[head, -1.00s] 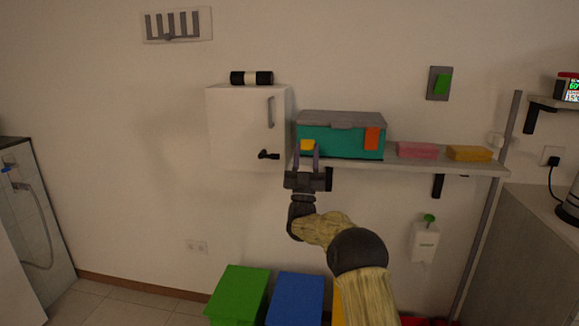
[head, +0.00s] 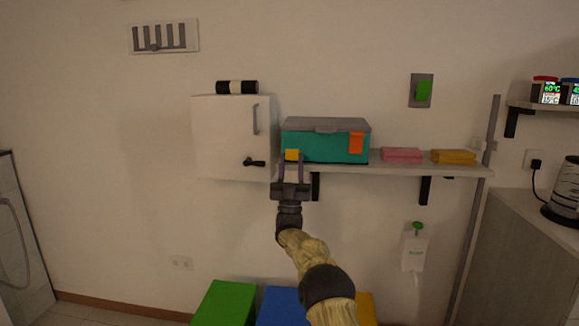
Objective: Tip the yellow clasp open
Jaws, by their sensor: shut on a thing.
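The yellow clasp (head: 292,155) is a small yellow block low on the left part of the front of a teal box (head: 325,145) with a grey lid. An orange clasp (head: 356,143) sits at the right of the same front and reaches up to the lid. The lid lies shut on the box. My gripper (head: 291,164) points up at the box from below and in front. The fingertips partly cover the clasp's sides.
The box stands on a wall shelf (head: 450,170) with a pink block (head: 402,155) and a yellow-orange block (head: 453,157) to its right. A white cabinet (head: 225,135) is close on the left. Green (head: 225,304) and blue (head: 283,308) bins stand below.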

